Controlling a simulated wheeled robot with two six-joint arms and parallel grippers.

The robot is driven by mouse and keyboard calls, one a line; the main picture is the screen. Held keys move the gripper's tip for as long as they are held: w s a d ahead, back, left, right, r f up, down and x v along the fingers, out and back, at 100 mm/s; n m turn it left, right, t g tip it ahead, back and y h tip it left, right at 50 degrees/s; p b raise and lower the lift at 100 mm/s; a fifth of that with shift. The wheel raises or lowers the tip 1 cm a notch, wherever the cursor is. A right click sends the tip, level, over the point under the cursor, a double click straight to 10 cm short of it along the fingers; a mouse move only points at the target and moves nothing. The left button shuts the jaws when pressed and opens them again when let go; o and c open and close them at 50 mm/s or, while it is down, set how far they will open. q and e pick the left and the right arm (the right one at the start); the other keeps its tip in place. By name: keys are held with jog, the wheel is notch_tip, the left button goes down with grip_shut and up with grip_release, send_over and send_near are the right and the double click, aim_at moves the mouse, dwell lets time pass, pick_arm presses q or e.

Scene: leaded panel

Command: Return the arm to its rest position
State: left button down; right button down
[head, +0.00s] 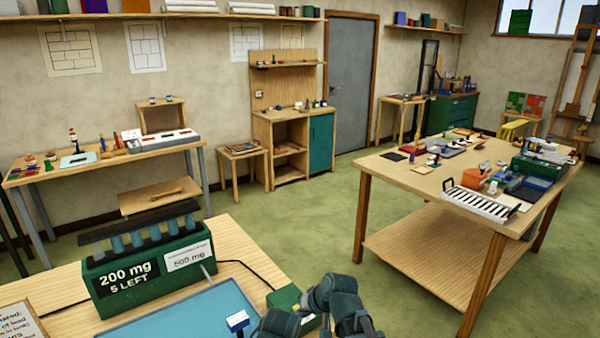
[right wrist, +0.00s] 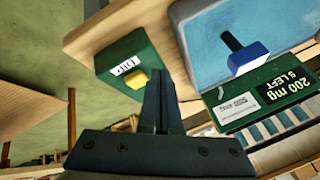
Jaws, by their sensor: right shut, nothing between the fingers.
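My right arm (head: 340,305) shows at the bottom edge of the head view, bent, over the near edge of the bench; its fingertips cannot be made out there. In the right wrist view my right gripper (right wrist: 158,85) is shut, its two fingers together with nothing between them. The fingers appear beside a small green box (right wrist: 115,58) with a yellow button and a white label. I cannot tell whether they touch it. My left gripper is not in view.
The near bench holds a green "200 mg 5 LEFT" rack (head: 150,262) with grey-blue tubes, a blue mat (head: 180,312) and a blue-topped, dark-handled tool (right wrist: 248,58) on it. A cluttered worktable (head: 400,178) stands right. Green floor (head: 310,215) lies clear between.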

jog(key=s+d+f+n+g+h, duration=0.1)
jog(key=s+d+g+h, duration=0.1)
jog(key=s, duration=0.7)
jog(key=s+d+f+n+g+h, duration=0.1)
jog(key=s+d+f+g+h, duration=0.1)
jog(key=s, duration=0.8)
jog(key=shift+d+f+n+g+h, duration=0.2)
jog(key=shift+d+n+g+h, duration=0.25)
jog(key=shift+d+h, duration=0.65)
jog(key=shift+a, duration=0.1)
dwell(2.8)
